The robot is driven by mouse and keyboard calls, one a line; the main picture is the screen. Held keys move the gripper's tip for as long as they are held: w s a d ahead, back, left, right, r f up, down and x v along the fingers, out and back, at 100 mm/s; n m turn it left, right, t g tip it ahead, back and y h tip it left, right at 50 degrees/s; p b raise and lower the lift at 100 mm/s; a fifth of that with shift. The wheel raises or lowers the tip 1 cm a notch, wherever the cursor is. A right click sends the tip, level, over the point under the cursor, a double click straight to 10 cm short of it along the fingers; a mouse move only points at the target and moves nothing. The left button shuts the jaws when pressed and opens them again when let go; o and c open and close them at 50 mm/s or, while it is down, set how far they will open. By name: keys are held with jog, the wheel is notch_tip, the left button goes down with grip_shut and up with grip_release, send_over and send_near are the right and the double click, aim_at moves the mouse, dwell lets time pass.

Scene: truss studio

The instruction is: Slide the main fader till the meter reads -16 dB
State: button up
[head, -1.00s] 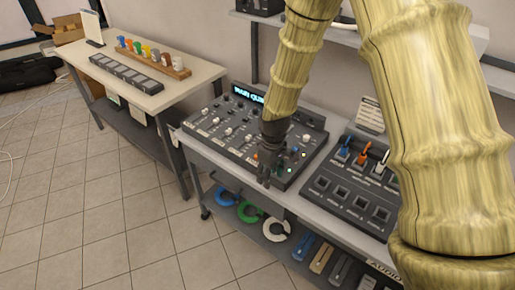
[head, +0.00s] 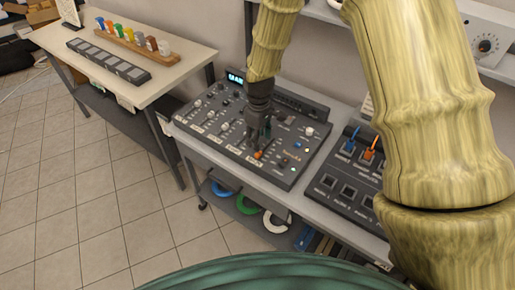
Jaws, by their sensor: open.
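The dark mixing console (head: 212,132) stands on the grey cart, with several white fader caps and knobs on its sloped face. An orange cap (head: 258,155) sits near its front edge and looks like the main fader. My gripper (head: 263,137) is open and points down over the console, just behind the orange cap. I cannot tell whether it touches anything. A small lit display (head: 236,78) at the back of the console is partly hidden by my arm, and no dB value is readable.
A switch panel (head: 338,190) with blue and orange levers stands right of the console. Cable coils (head: 248,205) lie on the shelf below. A bench (head: 185,69) with coloured items is at the left. Open tiled floor lies in front. My arm blocks the right side.

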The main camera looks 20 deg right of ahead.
aim_at(259, 153)
jog(key=shift+f+p, duration=1.15)
jog(key=shift+f, duration=2.5)
grip_shut()
